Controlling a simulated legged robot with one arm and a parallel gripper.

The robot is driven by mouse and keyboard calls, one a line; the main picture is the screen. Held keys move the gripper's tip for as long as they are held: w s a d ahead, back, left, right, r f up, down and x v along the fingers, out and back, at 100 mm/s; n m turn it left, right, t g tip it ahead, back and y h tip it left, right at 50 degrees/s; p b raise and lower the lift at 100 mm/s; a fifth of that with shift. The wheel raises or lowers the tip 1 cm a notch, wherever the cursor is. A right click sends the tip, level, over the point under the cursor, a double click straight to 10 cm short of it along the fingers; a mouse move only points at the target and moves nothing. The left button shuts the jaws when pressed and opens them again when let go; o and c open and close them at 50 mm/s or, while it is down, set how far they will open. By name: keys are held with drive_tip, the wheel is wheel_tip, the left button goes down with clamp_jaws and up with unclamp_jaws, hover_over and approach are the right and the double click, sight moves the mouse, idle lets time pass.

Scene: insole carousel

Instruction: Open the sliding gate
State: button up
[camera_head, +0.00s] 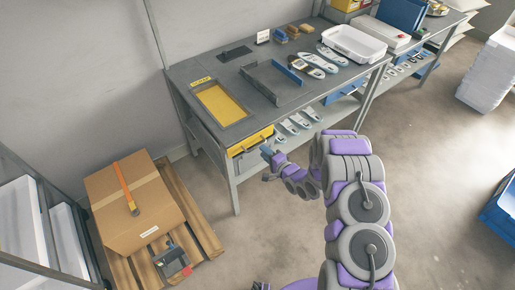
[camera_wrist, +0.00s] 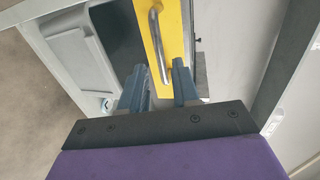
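A yellow front panel with a metal bar handle (camera_head: 250,143) sits under the near edge of the workbench. In the wrist view, the yellow panel (camera_wrist: 178,30) and its curved silver handle (camera_wrist: 158,48) lie straight ahead. I cannot tell whether this panel is the sliding gate. My gripper (camera_head: 267,158) is just in front of the panel. In the wrist view my gripper (camera_wrist: 160,76) is open, its two blue-grey fingers apart. The handle's near end shows between the fingertips, with no clear contact.
A cardboard box (camera_head: 130,205) stands on a pallet at left.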

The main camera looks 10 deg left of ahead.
sight(257, 146)
drive_tip(key=b+x, duration=0.1)
drive_tip(key=x, duration=0.4)
drive_tip(key=shift+w+a+f, duration=0.1)
drive_tip(key=shift+w+a, duration=0.15)
drive_tip(key=shift+s, duration=0.1)
clamp_jaws()
